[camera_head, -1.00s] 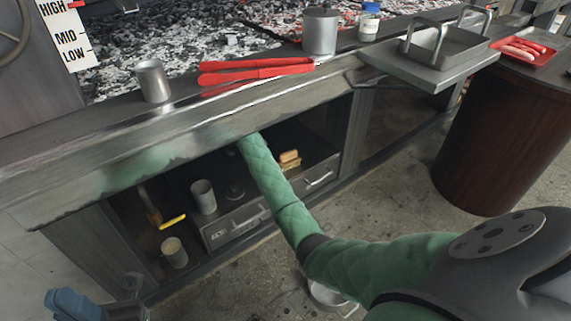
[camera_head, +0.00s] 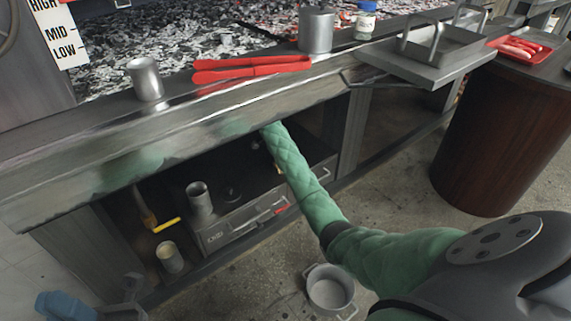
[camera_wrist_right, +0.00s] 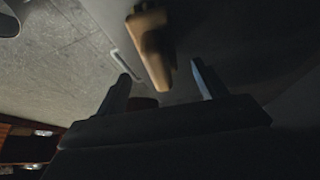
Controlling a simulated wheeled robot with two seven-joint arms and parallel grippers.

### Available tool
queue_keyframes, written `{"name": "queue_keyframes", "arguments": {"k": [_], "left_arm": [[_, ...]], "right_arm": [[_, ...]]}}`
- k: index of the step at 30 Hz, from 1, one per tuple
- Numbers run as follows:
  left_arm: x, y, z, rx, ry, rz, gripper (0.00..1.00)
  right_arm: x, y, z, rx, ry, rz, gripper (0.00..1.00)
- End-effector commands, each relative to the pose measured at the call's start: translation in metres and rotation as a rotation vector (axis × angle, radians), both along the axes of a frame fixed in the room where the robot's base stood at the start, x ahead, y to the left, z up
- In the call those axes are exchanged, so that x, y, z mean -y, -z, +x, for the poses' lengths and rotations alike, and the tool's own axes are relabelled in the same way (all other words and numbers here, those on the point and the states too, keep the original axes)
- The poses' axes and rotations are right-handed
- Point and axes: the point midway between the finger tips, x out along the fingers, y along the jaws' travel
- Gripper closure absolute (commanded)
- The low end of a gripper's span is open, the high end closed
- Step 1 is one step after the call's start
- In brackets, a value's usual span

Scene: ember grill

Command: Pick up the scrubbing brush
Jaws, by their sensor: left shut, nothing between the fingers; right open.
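The scrubbing brush, a tan block with a darker side, shows in the right wrist view (camera_wrist_right: 150,45). It lies ahead of my right gripper (camera_wrist_right: 160,78), with its near end reaching toward the gap between the open fingers. No grip on it shows. My left gripper (camera_head: 134,297) is shut and empty at the lower left, well away from the brush.
The counter ledge (camera_head: 200,125) overhangs the shelf. A metal cup (camera_head: 200,200) stands near the drawer unit (camera_head: 240,230); another cup (camera_head: 170,258) stands lower left. Red tongs (camera_head: 250,68) lie on the ledge. A pot (camera_head: 330,288) is on the floor beside my right arm.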

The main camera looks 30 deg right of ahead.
Motion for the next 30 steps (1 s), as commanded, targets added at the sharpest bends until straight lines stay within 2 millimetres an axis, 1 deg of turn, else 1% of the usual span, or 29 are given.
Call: {"name": "queue_keyframes", "arguments": {"k": [1, 3, 6, 9, 14, 15, 20, 21, 23, 30], "left_arm": [[0.000, 0.004, 0.000, -0.001, 0.003, -0.002, 1.00], [0.001, 0.006, 0.001, -0.001, 0.009, -0.005, 1.00], [0.002, 0.007, 0.001, 0.001, 0.019, -0.010, 1.00], [0.003, 0.005, 0.002, 0.006, 0.027, -0.014, 1.00], [0.005, 0.001, 0.002, 0.017, 0.031, -0.017, 1.00], [0.005, 0.001, 0.002, 0.018, 0.031, -0.018, 1.00], [0.004, 0.002, 0.002, 0.013, 0.028, -0.019, 1.00], [0.004, 0.002, 0.002, 0.012, 0.027, -0.019, 1.00], [0.004, 0.003, 0.002, 0.009, 0.026, -0.018, 1.00], [0.003, 0.004, 0.002, 0.003, 0.023, -0.015, 1.00]], "right_arm": [[0.003, 0.009, -0.001, -0.002, 0.001, 0.000, 0.29], [0.007, 0.019, -0.001, -0.003, 0.000, 0.000, 0.29], [0.012, 0.029, -0.001, -0.002, 0.000, -0.001, 0.29], [0.014, 0.033, -0.001, -0.002, 0.001, -0.001, 0.29], [0.014, 0.033, -0.001, -0.001, 0.000, 0.000, 0.29], [0.014, 0.033, -0.001, -0.001, 0.000, 0.000, 0.31], [0.013, 0.033, -0.001, -0.001, 0.000, 0.000, 0.62], [0.013, 0.033, -0.001, -0.001, 0.000, 0.000, 0.70], [0.013, 0.033, -0.001, -0.001, 0.000, 0.000, 0.81], [0.013, 0.032, -0.001, -0.001, 0.000, 0.000, 0.81]]}}
